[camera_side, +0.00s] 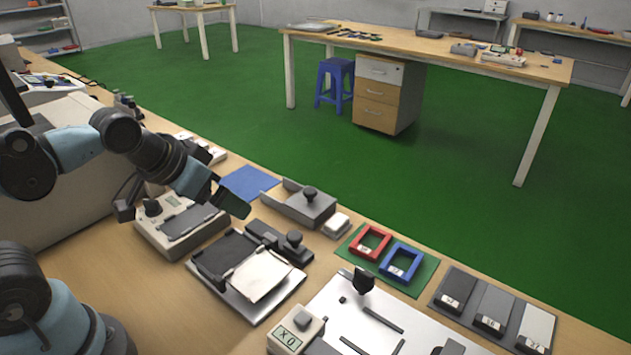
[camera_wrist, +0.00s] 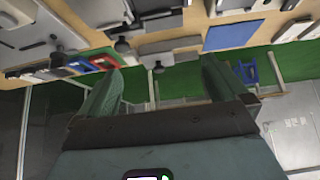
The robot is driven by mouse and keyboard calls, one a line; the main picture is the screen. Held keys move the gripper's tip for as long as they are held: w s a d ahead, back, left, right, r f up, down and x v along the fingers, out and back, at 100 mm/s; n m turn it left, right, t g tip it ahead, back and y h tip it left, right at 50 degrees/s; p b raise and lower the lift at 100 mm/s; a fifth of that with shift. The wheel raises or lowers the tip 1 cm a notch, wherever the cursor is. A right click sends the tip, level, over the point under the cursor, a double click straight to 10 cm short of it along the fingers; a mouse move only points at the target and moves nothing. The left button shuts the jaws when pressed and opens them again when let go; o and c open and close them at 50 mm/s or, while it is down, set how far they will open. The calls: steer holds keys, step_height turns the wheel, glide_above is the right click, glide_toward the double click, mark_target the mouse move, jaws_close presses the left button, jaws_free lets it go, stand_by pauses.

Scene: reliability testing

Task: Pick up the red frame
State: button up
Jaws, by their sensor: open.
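The red frame (camera_side: 383,247) lies flat on a green mat (camera_side: 428,271) near the bench's far edge, with a white label on its front. It also shows in the wrist view (camera_wrist: 103,62), at the upper left, partly behind a finger. A similar blue frame (camera_side: 417,267) lies to its right on the same mat. My gripper (camera_side: 234,204) is in the air above the bench, well to the left of the red frame. In the wrist view its two fingers are spread apart with nothing between them (camera_wrist: 160,90).
Below my gripper stand a grey instrument (camera_side: 160,231) and a dark fixture with a light plate (camera_side: 262,277). A grey tray with a knob (camera_side: 298,207) and a small white block (camera_side: 336,224) lie left of the mat. Several grey blocks (camera_side: 494,308) lie to its right.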

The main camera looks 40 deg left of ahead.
steer(key=w+d+r+m+g, duration=0.2)
steer(key=w+d+r+m, duration=0.15)
steer(key=w, duration=0.25)
steer(key=m+g, duration=0.5)
steer(key=m, duration=0.9)
glide_above(370, 245)
step_height(370, 245, down, 5)
steer(key=f, duration=0.6)
steer(key=shift+s+d+f, duration=0.2)
steer(key=shift+d+f, duration=0.05)
steer(key=shift+f, duration=0.1)
steer(key=shift+w+a+f, duration=0.1)
steer(key=shift+f, duration=1.25)
steer(key=shift+w+a+f, duration=0.1)
steer(key=shift+f, duration=1.2)
steer(key=shift+c, duration=0.3)
